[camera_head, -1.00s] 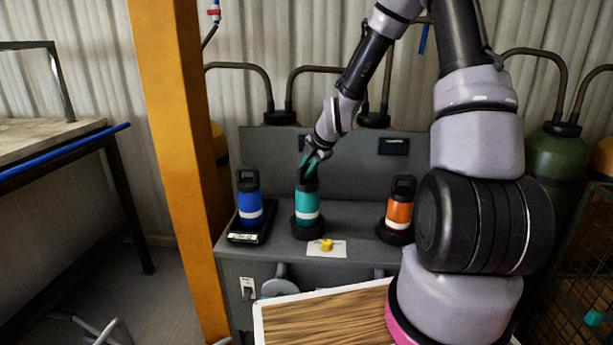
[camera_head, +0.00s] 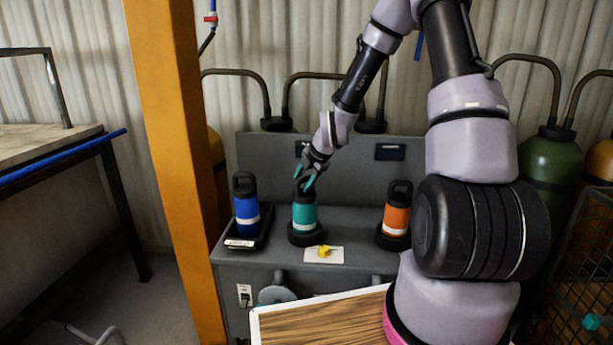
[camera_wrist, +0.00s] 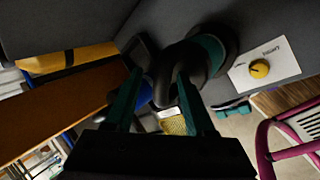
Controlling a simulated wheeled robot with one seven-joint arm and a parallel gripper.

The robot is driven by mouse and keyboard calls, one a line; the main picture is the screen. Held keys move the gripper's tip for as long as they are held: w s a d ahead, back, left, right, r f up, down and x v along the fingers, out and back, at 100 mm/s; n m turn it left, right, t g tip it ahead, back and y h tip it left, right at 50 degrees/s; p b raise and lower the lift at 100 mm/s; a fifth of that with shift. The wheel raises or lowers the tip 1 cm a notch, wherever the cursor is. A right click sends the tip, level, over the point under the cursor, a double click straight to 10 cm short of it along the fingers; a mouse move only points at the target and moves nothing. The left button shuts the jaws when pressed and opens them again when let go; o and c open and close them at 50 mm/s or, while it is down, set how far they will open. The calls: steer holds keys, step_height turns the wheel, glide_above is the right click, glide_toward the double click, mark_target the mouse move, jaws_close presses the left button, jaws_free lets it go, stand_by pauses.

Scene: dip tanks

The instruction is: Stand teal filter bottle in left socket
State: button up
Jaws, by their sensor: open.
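The teal filter bottle (camera_head: 304,214) stands upright in a round black base (camera_head: 305,238) on the grey bench, between the blue and orange bottles. Its dark top is partly hidden by my gripper (camera_head: 304,184) in the head view. My gripper is open, with its two teal fingers spread at the bottle's top. In the wrist view, the bottle's dark looped handle (camera_wrist: 172,68) and teal body (camera_wrist: 212,50) lie just beyond the fingertips (camera_wrist: 158,78). I cannot tell whether a finger touches the handle.
A blue bottle (camera_head: 246,211) stands in a black labelled tray at the left. An orange bottle (camera_head: 397,215) stands in a round base at the right. A yellow knob (camera_head: 324,251) on a white plate sits in front. The bench's back panel (camera_head: 350,175) rises behind.

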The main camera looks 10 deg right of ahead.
steer(key=s+d+r+m, duration=0.3)
steer(key=s+r+m, duration=1)
steer(key=s+r, duration=0.2)
steer(key=s+d+r+m+t, duration=0.1)
steer(key=s+d+r+m, duration=0.2)
steer(key=s+r+m, duration=1.1)
steer(key=shift+s+r+m+h, duration=0.3)
steer(key=shift+s+r+h, duration=0.15)
steer(key=shift+r, duration=0.45)
